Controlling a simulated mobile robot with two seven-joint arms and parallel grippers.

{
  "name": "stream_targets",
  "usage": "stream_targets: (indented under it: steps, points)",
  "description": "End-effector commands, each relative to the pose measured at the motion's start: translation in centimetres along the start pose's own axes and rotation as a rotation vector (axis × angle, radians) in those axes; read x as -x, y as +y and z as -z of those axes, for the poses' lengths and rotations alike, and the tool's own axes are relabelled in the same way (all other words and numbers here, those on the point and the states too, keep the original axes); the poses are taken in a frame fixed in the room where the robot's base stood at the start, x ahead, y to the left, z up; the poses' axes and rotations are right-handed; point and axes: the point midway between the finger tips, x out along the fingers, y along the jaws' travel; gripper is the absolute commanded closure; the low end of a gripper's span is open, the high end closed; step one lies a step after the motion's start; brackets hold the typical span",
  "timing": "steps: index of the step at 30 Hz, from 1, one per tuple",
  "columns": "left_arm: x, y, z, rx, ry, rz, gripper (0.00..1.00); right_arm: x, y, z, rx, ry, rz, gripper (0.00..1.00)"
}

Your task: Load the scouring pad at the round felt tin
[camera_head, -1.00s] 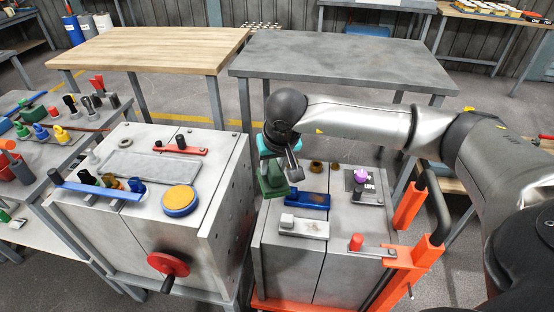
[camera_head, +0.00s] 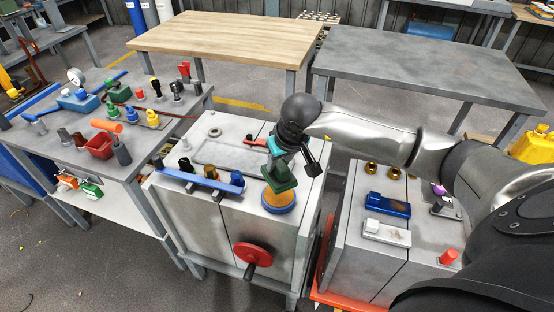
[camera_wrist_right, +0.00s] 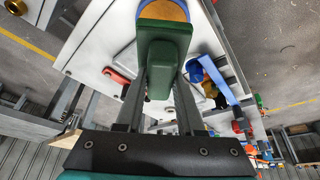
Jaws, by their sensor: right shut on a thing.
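The scouring pad, a dark green block (camera_head: 281,180), is held in my right gripper (camera_head: 280,160). In the wrist view the green pad (camera_wrist_right: 163,42) sits between the two fingers of that gripper (camera_wrist_right: 160,85), which are shut on it. The round felt tin (camera_head: 279,208) is blue with an orange-yellow felt top and stands on the left metal cabinet. The pad is over the tin in the head view and hides part of its top. The tin (camera_wrist_right: 166,10) also shows at the top of the wrist view. I cannot tell whether pad and tin touch. My left gripper is not in view.
On the left cabinet (camera_head: 205,226) stand a blue rack (camera_head: 205,180) and a grey tray (camera_head: 230,157); a red crank wheel (camera_head: 252,255) juts from its front. The right cabinet holds a blue block (camera_head: 388,205) and a white block (camera_head: 386,232). A wooden table (camera_head: 240,35) behind is clear.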

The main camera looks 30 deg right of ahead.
Motion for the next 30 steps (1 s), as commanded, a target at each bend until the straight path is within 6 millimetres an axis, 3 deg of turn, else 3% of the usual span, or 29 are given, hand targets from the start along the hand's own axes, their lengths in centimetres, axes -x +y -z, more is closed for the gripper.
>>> stream_targets:
  steps: [15, 30]
  points:
    - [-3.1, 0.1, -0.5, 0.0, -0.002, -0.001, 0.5, -4.7, -0.1, -1.9, -0.001, 0.001, 0.001, 1.0]
    - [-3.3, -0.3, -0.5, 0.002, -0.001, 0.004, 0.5, -5.0, 0.0, -2.0, -0.001, 0.002, 0.0, 1.0]
